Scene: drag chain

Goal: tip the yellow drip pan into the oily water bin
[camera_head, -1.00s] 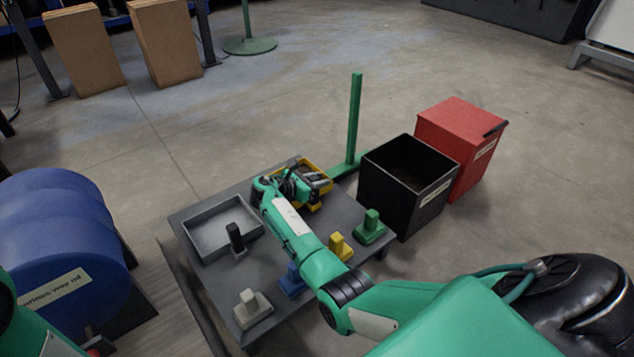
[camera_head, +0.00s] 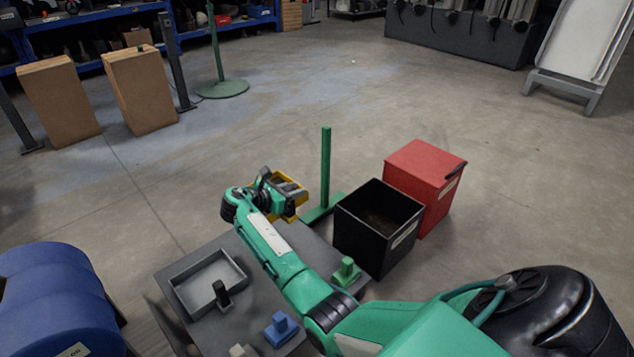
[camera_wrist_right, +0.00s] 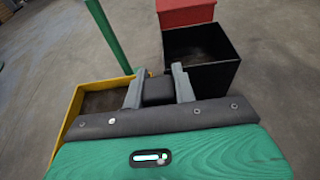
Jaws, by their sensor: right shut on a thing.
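The yellow drip pan (camera_head: 301,187) is at the end of my right arm, above the far edge of the grey table, with dark contents. Its yellow wall (camera_wrist_right: 70,112) shows at the left in the wrist view. My right gripper (camera_head: 280,190) is shut on the pan; the exact contact is partly hidden. The fingers (camera_wrist_right: 156,80) show in the wrist view. The open black bin (camera_head: 377,229) stands on the floor right of the pan and apart from it, with a dark inside. It also shows in the wrist view (camera_wrist_right: 208,78). Its label is too small to read.
A red bin (camera_head: 424,184) stands behind the black one. A green post (camera_head: 326,165) rises between pan and black bin. The grey table (camera_head: 205,325) carries a grey tray (camera_head: 178,293) and small green (camera_head: 345,271) and blue (camera_head: 281,328) blocks. Blue drums (camera_head: 55,295) stand left.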

